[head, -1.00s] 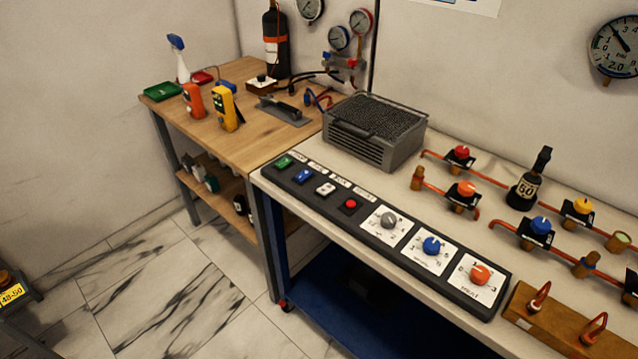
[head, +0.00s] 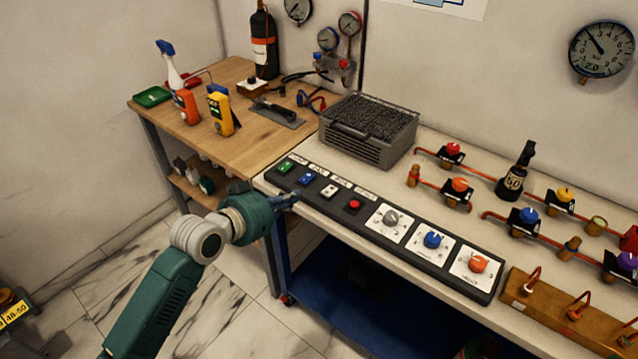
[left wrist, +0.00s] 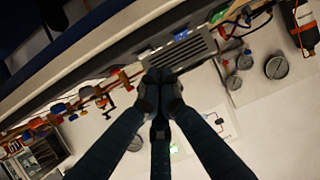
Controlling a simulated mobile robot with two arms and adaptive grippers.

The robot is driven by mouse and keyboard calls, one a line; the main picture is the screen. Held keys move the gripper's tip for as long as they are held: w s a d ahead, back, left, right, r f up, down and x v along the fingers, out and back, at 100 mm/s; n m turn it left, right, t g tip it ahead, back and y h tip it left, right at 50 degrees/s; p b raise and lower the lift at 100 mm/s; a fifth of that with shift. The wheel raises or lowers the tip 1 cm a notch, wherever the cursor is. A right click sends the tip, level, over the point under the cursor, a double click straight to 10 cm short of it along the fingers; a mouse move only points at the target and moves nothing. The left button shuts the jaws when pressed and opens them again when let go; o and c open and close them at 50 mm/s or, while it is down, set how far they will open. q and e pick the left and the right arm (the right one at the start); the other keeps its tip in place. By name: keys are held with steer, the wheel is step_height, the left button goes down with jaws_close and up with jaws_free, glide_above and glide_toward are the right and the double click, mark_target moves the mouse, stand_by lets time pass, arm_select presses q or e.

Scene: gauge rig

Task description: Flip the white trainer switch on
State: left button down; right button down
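The white trainer switch (head: 329,191) sits on the black control panel (head: 373,246) along the table's front edge, between a blue switch (head: 306,179) and a red button (head: 354,204). Its rocker position is too small to tell. My left gripper (head: 291,198) is at the panel's front edge, left of the white switch and apart from it. In the left wrist view the fingers (left wrist: 161,76) meet at their tips, shut with nothing seen between them. My right gripper is not in view.
A green switch (head: 285,167) is at the panel's left end. Grey, blue and orange knobs (head: 477,264) are on its right. A grey vented box (head: 368,130) stands behind the panel. Red pipes with valves run along the right of the table.

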arm_select(q)
steer(key=shift+m+h, duration=0.5)
steer(key=r, duration=0.1)
steer(key=d+r, duration=0.1)
steer(key=r, duration=0.2)
steer(key=shift+s+d+r, duration=0.4)
steer(key=shift+w, duration=0.1)
steer(key=p, duration=0.2)
glide_above(330, 191)
steer(key=s+a, duration=0.2)
steer(key=f, duration=0.3)
steer(key=shift+w+f, duration=0.25)
step_height(330, 191, down, 3)
steer(key=shift+s+a+r, duration=0.1)
steer(key=shift+s+a, duration=0.05)
steer(key=shift+s+a+f, duration=0.1)
steer(key=shift+a+f, duration=0.05)
steer(key=shift+f, duration=0.5)
